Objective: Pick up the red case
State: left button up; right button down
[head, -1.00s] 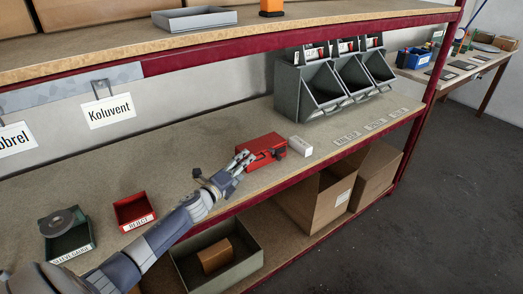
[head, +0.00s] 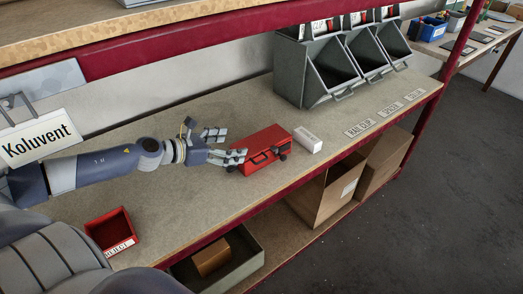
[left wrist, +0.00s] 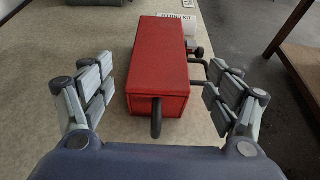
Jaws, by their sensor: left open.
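The red case (head: 261,148) lies on the middle shelf, near its front edge, with a dark handle and dark fittings on its front side. My left gripper (head: 226,144) is at the case's left end, with its fingers pointing toward the case. In the left wrist view the red case (left wrist: 159,65) lies between the two spread fingers of my left gripper (left wrist: 157,100). The fingers are open, with a gap on the case's left side. The right fingers are close to the dark handle; I cannot tell whether they touch it. My right gripper is not seen.
A small white box (head: 307,139) stands just right of the case. A small red bin (head: 110,231) is at the lower left. Grey tilting bins (head: 330,70) stand at the back. The upper shelf (head: 200,27) overhangs. Cardboard boxes (head: 325,190) sit below.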

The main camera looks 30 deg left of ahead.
aim_at(259, 141)
pick_arm(q)
jog(key=x, duration=0.2)
jog(key=shift+w, duration=0.45)
jog(key=shift+w+d+f+p, duration=0.15)
jog(key=shift+w+f+p, duration=0.1)
jog(key=shift+w+p, duration=0.2)
jog(key=shift+w+d+f, duration=0.15)
jog(key=shift+w+f, duration=0.05)
jog(key=shift+w, duration=0.1)
jog(key=shift+w+d+f, duration=0.1)
jog(key=shift+d, duration=0.05)
jog(key=shift+w+d+p, duration=0.2)
jog(key=shift+w+p, duration=0.25)
jog(key=shift+p, duration=0.2)
jog(key=p+x, duration=0.1)
jog(key=x, duration=0.2)
jog(key=shift+w+d+f, duration=0.2)
jog(key=shift+w+f, duration=0.15)
jog(key=shift+w, duration=0.1)
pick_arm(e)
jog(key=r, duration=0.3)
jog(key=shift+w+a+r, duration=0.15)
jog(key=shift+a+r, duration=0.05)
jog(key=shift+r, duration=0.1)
